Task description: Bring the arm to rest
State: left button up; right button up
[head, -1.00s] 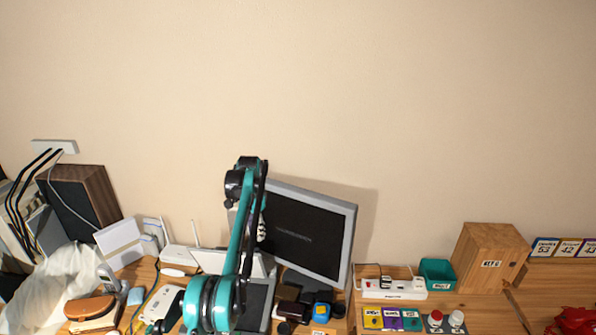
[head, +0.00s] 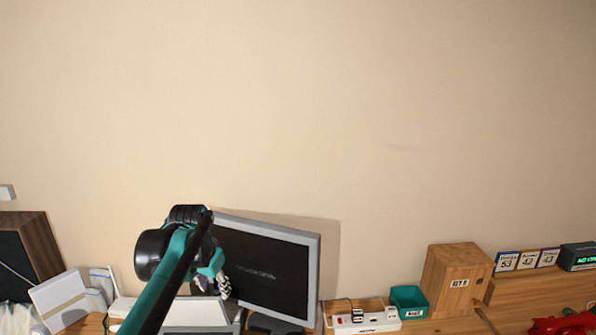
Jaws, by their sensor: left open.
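My left arm, teal and black, rises from the bottom edge at left of centre. Its wrist bends over in front of the left side of the grey monitor (head: 316,270). My left gripper (head: 224,286) is small and partly hidden behind the wrist, beside the monitor's lower left part. It is open, and I see nothing held in it. Whether it touches the monitor cannot be told. My right gripper is not in view.
A white power strip (head: 362,323), a teal bin (head: 409,302) and a wooden box (head: 457,280) stand right of the monitor. A white router (head: 58,298) and a dark speaker (head: 28,258) stand at left. The wall above is bare.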

pick_arm(q)
jog(key=s+d+f+n+t+b, duration=0.1)
jog(key=s+f+n+b, duration=0.1)
jog(key=s+f, duration=0.6)
jog(key=s+d+f+n+t+b, duration=0.1)
jog(key=s+d+f+t+b, duration=0.1)
jog(key=s+f, duration=0.7)
jog(key=s, duration=0.7)
jog(key=shift+s+n+b, duration=0.35)
jog(key=shift+n+b, duration=0.05)
